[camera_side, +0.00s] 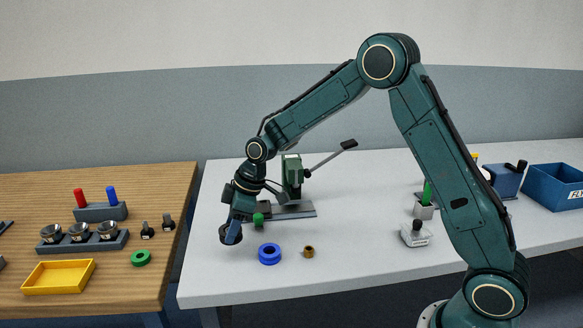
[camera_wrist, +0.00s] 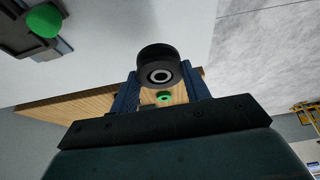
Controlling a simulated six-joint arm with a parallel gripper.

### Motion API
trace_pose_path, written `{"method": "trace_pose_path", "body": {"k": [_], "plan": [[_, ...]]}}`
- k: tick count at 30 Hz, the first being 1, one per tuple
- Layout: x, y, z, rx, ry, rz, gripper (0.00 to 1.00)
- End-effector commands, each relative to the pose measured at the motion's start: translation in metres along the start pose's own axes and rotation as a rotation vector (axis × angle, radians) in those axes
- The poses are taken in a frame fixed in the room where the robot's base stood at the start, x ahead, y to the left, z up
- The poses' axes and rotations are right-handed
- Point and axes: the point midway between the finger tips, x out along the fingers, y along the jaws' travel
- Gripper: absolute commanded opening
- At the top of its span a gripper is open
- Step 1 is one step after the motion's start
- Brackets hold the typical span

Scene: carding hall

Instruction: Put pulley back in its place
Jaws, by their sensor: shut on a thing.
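My gripper (camera_side: 229,222) is shut on a black pulley (camera_side: 225,236), a short round wheel with a pale ring around its centre hole. In the wrist view the pulley (camera_wrist: 158,62) sits between the two blue fingers. My gripper points down and holds it over the left part of the white table (camera_side: 350,270). I cannot tell whether the pulley is clear of the tabletop. Which spot is the pulley's place is not clear from these views.
A blue ring (camera_side: 269,254) and small brass bushing (camera_side: 308,252) lie right of my gripper. A green-headed press (camera_side: 292,172) stands behind. The wooden table (camera_side: 170,200) at left holds a yellow tray (camera_side: 58,277), a grey rack (camera_side: 82,245) of metal cups and a green ring (camera_side: 141,258).

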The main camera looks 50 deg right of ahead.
Motion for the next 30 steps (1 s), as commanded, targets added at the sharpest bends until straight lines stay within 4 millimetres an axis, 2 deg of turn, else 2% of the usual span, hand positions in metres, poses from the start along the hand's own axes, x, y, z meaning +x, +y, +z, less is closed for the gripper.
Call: {"method": "trace_pose_path", "body": {"k": [4,16,25,30], "plan": [[0.019,0.0,0.008,-0.001,0.001,-0.001,0.15],[0.03,0.0,0.012,-0.001,0.002,0.0,0.15],[0.059,0.0,0.024,0.0,0.0,-0.001,0.15],[0.066,0.0,0.027,-0.001,0.002,0.001,0.15]]}}
